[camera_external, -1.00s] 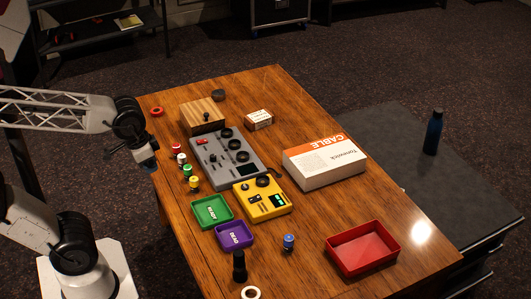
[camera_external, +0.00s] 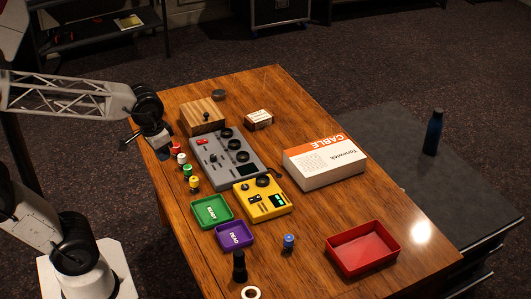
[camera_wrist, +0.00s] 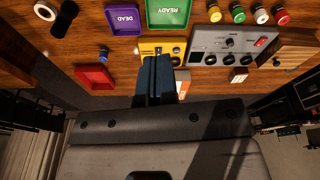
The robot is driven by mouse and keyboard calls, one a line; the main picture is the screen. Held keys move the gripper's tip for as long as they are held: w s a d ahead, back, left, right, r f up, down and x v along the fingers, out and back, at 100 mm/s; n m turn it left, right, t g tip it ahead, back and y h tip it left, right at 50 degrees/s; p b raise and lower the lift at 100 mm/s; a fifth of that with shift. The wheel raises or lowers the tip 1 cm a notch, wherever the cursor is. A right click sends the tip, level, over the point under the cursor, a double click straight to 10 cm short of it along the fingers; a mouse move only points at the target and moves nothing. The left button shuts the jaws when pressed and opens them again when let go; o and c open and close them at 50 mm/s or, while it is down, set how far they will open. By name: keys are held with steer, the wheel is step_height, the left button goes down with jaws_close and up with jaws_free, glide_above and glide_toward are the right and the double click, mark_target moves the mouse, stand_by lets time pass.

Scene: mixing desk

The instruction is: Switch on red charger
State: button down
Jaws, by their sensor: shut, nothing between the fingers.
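No object reads clearly as a red charger. A grey panel (camera_external: 225,160) with a red switch (camera_external: 202,141) at its far left corner lies mid-table; the red switch also shows in the wrist view (camera_wrist: 261,41). A yellow box (camera_external: 262,198) with black knobs and a small lit green display adjoins it. Small cylinders with red, white, green (camera_external: 187,170) and yellow (camera_external: 194,184) colouring stand in a row left of the panel. My gripper (camera_external: 164,153) is shut and empty above the table's left edge; its blue fingers (camera_wrist: 155,78) are together in the wrist view.
Green (camera_external: 228,218) and purple (camera_external: 219,236) trays, a blue cylinder (camera_external: 288,242) and a red tray (camera_external: 330,248) are nearer. A wooden box (camera_external: 202,111) and a cable box (camera_external: 325,178) flank the panel. Bare table lies between the blue cylinder and cable box.

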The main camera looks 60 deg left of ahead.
steer(key=w+a+n+g, duration=0.1)
steer(key=w+a+n, duration=0.3)
steer(key=w+a, duration=0.4)
steer(key=n+g, duration=0.3)
steer(key=n, duration=0.9)
glide_above(199, 141)
step_height(199, 141, down, 12)
steer(key=shift+w+a, duration=0.15)
steer(key=shift+w, duration=0.3)
steer(key=shift+f, duration=0.1)
steer(key=f, duration=0.4)
steer(key=s+f, duration=0.1)
steer(key=f, duration=0.8)
steer(key=shift+s+f, duration=0.3)
steer(key=shift+s, duration=0.1)
steer(key=shift+f, duration=0.2)
steer(key=shift+w+r, duration=0.1)
steer(key=shift+w, duration=0.05)
steer(key=shift+w+r, duration=0.2)
steer(key=shift+w, duration=0.3)
